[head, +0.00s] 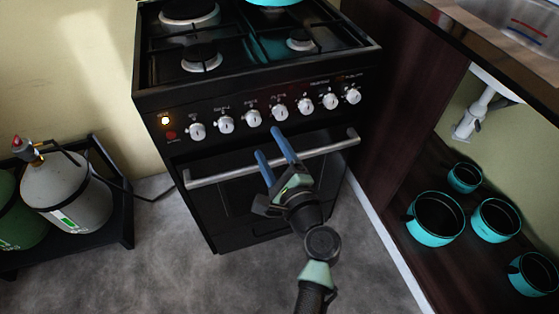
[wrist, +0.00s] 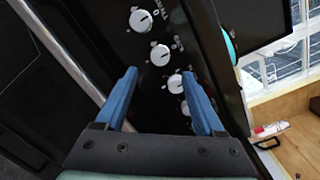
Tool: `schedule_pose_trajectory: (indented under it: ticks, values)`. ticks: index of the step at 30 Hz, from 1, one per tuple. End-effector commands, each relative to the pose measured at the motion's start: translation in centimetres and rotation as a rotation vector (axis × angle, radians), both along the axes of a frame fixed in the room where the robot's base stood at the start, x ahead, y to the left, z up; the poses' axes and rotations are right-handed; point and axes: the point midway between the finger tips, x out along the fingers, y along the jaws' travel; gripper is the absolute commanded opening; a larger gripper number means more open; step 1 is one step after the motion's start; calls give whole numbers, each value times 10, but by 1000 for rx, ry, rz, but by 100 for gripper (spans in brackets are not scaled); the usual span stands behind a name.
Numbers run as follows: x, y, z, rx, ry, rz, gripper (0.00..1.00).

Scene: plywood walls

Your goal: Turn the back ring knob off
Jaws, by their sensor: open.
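The black stove (head: 190,88) carries a row of white knobs (head: 279,112) along its front panel. The knob labels are too small to read, so I cannot tell which is the back ring knob. My gripper (head: 268,142) is open in front of the panel, its blue fingers pointing up toward the middle knobs. In the wrist view, my gripper (wrist: 160,72) has its fingers spread and empty. Beyond and between them, white knobs (wrist: 160,54) run down the panel; the lowest is partly hidden by the right finger. No clear contact shows.
The oven handle bar (head: 210,178) crosses below the knobs, close to my gripper. Gas bottles (head: 68,193) stand at left. Turquoise pots (head: 435,218) sit on a dark shelf at right. A turquoise pan (head: 275,2) is on the hob.

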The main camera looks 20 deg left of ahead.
Motion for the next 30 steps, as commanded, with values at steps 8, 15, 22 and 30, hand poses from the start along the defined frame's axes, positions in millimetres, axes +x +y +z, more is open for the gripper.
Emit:
schedule_pose_trajectory:
  ticks: [8, 15, 22, 30]
  values:
    - [-36, -29, 0, -2, 0, 0, 71]
    - [-44, -34, 0, -1, -1, 0, 71]
    - [-43, -34, 0, 0, 0, 0, 71]
    - [-40, -34, 7, -27, -24, -2, 71]
